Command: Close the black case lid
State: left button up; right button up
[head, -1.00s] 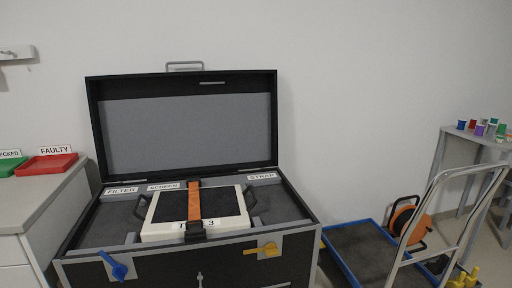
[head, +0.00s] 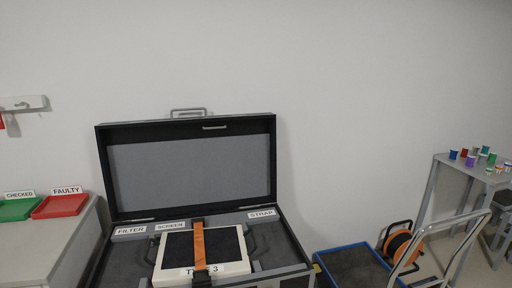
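The black case (head: 286,250) stands open in the head view, left of centre and running off the bottom edge. Its lid (head: 190,172) is upright against the wall, with a grey lining and a metal handle (head: 188,113) on its top edge. Inside lies a white device with a dark panel (head: 176,246), held by an orange strap (head: 199,248). Labels FILTER, SCREEN and STRAP mark the grey foam. The front latches are mostly below the picture. Neither of my grippers is in view.
A counter (head: 50,240) at left holds a green CHECKED tray (head: 18,209) and a red FAULTY tray (head: 60,206). At right are a blue-edged cart (head: 352,268), an orange cable reel (head: 398,246) and a grey table (head: 470,175) with coloured spools.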

aim_at(151, 169)
jog(key=i+j, duration=0.15)
jog(key=j, duration=0.15)
jog(key=i+j+z, duration=0.1)
jog(key=j, duration=0.2)
jog(key=i+j+z, duration=0.1)
jog(key=i+j, duration=0.25)
jog(key=j, duration=0.25)
